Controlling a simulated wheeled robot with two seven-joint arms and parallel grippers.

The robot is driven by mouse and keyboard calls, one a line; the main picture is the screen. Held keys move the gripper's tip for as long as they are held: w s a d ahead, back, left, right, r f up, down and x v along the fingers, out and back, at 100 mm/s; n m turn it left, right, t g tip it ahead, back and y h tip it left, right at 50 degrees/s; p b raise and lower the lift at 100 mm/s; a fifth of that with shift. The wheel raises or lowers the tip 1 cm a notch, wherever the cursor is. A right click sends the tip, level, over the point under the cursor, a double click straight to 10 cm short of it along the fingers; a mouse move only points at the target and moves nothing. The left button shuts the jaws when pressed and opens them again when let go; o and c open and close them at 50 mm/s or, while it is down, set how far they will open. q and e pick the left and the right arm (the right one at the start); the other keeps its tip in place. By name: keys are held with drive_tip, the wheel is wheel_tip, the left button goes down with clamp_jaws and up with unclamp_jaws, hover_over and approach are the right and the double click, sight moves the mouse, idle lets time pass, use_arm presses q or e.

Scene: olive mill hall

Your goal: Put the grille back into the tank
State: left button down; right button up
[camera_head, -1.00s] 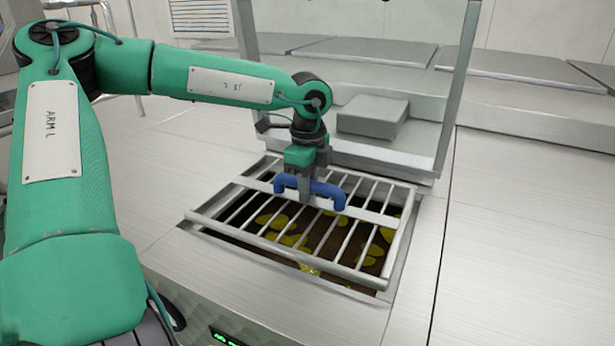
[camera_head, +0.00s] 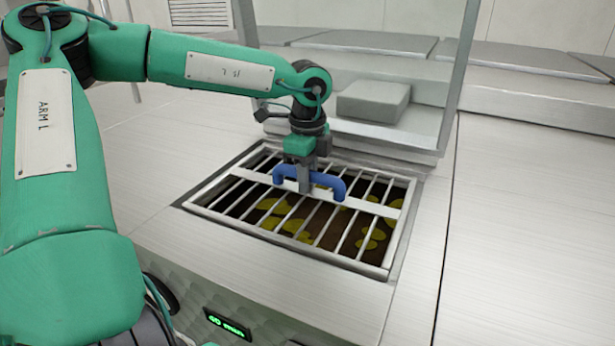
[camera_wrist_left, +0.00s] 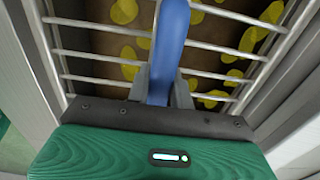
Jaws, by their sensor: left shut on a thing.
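The grille (camera_head: 352,204) is a pale metal frame with several bars and a blue handle (camera_head: 338,183) on its crossbar. In the head view it lies level within the rectangular opening of the tank (camera_head: 187,207), its edges close to the opening's rim. My left gripper (camera_head: 305,188) is shut on the blue handle from above. In the left wrist view the handle (camera_wrist_left: 172,50) runs between the two grey fingers (camera_wrist_left: 157,88). Dark contents with yellow patches show below the bars. Whether the grille rests on a ledge cannot be told. My right gripper is not in view.
A raised clear lid (camera_head: 447,80) in a metal frame stands behind the opening. A grey block (camera_head: 372,101) shows behind it. The steel surface to the right (camera_head: 530,220) is clear. A small green display (camera_head: 228,325) is on the front face.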

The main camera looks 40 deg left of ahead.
use_arm(q)
drive_tip(key=c, duration=1.2)
unclamp_jaws()
drive_tip(key=shift+r, duration=0.1)
drive_tip(key=shift+o, duration=0.3)
drive_tip(key=shift+r, duration=0.15)
wheel_tip(320, 180, up, 14)
drive_tip(key=b, duration=0.4)
drive_tip(key=shift+f, duration=0.25)
drive_tip(key=shift+r, duration=0.1)
